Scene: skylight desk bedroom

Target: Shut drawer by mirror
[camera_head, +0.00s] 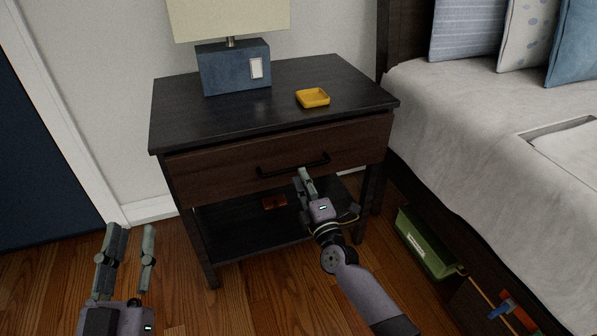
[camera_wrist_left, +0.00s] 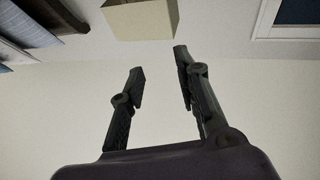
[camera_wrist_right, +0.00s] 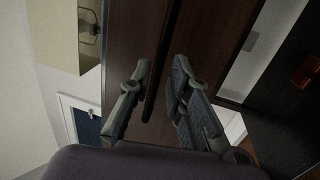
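The drawer (camera_head: 220,176) is a dark brown front under the top of a black nightstand (camera_head: 170,115). Its black bar handle (camera_head: 265,172) runs across the middle of the front. The drawer looks shut or nearly so; I cannot tell exactly. My right gripper (camera_head: 305,174) is open in front of the drawer, just below the handle's right half. In the right wrist view the brown drawer front (camera_wrist_right: 218,45) fills the middle, with a dark bar between the fingers. Contact is unclear. My left gripper (camera_head: 132,232) is open and empty, low at the left. No mirror shows.
A blue lamp (camera_head: 225,72) and a yellow tray (camera_head: 313,98) stand on the nightstand. A small reddish-brown item (camera_head: 274,202) lies on its lower shelf. A bed (camera_head: 470,130) stands right, with a green bin (camera_head: 425,243) beneath. The wooden floor between the left gripper and nightstand is clear.

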